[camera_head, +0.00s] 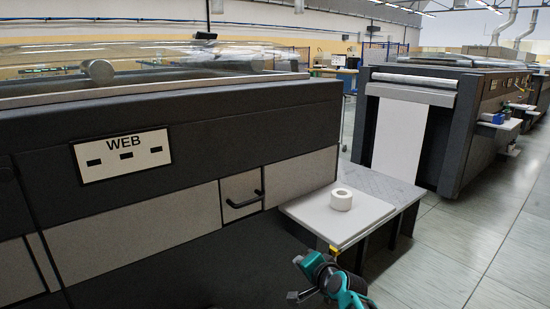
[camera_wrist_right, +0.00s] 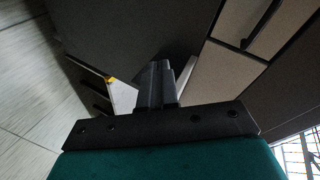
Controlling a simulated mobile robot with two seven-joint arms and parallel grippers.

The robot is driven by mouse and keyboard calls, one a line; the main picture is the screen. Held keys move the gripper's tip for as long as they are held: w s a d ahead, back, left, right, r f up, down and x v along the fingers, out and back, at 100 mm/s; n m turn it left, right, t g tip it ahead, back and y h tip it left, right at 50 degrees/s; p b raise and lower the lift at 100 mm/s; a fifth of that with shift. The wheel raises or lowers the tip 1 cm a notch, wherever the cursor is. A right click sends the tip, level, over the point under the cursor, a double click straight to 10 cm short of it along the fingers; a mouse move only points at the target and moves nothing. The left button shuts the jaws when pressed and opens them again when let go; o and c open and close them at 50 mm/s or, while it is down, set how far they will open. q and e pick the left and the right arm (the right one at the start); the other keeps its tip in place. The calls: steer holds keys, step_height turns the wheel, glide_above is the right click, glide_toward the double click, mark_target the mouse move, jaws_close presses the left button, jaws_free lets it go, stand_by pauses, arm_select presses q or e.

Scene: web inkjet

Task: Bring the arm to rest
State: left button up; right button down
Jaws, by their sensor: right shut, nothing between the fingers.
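My right arm, teal and black, comes in at the bottom centre of the head view. Its gripper (camera_head: 296,296) points left toward the dark front of the WEB machine (camera_head: 265,255), beside and below the small table (camera_head: 310,212). In the right wrist view the two dark fingers of the gripper (camera_wrist_right: 156,80) are together with nothing between them. My left gripper is not in view.
A white tape roll (camera_head: 341,199) sits on a light board on the small table; a yellow piece (camera_head: 333,250) shows at its near edge. A black handle (camera_head: 243,202) projects from the machine. The floor (camera_head: 455,250) at right is clear.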

steer(key=s+d+f+n+h+p, duration=0.1)
steer(key=s+d+f+n, duration=0.3)
steer(key=s, duration=0.6)
steer(key=s+d+f+n+h+p, duration=0.1)
steer(key=s+d+f+h+p, duration=0.1)
steer(key=s+d+f, duration=0.5)
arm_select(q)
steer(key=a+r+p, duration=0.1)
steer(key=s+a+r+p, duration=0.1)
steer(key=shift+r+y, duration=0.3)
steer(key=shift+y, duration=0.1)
arm_select(e)
steer(key=s+r+n, duration=0.2)
steer(key=s+n, duration=0.1)
steer(key=s, duration=0.6)
steer(key=s+r+n+g, duration=0.1)
steer(key=s+r+n, duration=0.1)
steer(key=s, duration=0.7)
steer(key=shift+s+r+n, duration=0.4)
steer(key=shift+r, duration=0.45)
